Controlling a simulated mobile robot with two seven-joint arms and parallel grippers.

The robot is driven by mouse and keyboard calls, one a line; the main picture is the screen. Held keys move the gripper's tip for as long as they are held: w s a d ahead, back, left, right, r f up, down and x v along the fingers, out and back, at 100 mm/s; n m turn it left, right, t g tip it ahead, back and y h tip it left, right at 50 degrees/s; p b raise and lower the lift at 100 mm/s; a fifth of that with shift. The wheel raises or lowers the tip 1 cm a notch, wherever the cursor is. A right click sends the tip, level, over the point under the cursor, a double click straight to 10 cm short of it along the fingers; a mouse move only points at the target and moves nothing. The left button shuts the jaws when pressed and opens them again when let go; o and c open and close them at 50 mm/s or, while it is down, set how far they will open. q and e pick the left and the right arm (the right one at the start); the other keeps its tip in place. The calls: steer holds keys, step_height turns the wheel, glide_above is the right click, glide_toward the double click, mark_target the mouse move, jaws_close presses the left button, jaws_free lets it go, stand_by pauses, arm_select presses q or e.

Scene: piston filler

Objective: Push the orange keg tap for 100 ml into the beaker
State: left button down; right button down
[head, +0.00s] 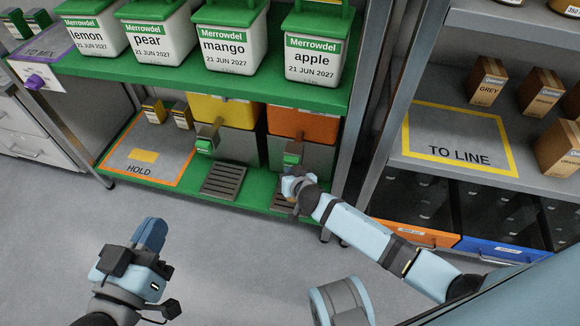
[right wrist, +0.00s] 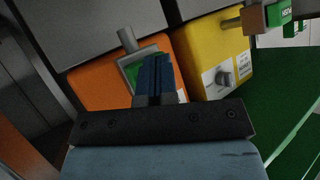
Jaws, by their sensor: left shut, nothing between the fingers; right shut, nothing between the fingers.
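The orange keg (head: 303,123) stands on the right of the lower green shelf; it also shows in the right wrist view (right wrist: 95,85). Its tap (head: 294,148) has a green push face, seen in the right wrist view (right wrist: 130,66) just behind my fingertips. My right gripper (head: 291,176) is shut and empty, right in front of this tap; I cannot tell whether it touches. In the right wrist view its fingers (right wrist: 156,65) partly cover the green face. My left gripper (head: 150,234) is shut and empty above the floor at lower left. I cannot make out the beaker.
A yellow keg (head: 225,111) with its own tap (head: 207,138) stands left of the orange one, above a drip tray (head: 224,181). Another drip tray (head: 281,200) is partly behind my right gripper. Labelled tubs (head: 316,60) fill the upper shelf. The floor in front is clear.

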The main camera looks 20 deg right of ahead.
steer(key=shift+w+d, duration=0.1)
steer(key=shift+w, duration=0.1)
stand_by(0.5)
steer(key=shift+s+a, duration=0.6)
steer(key=shift+s, duration=0.35)
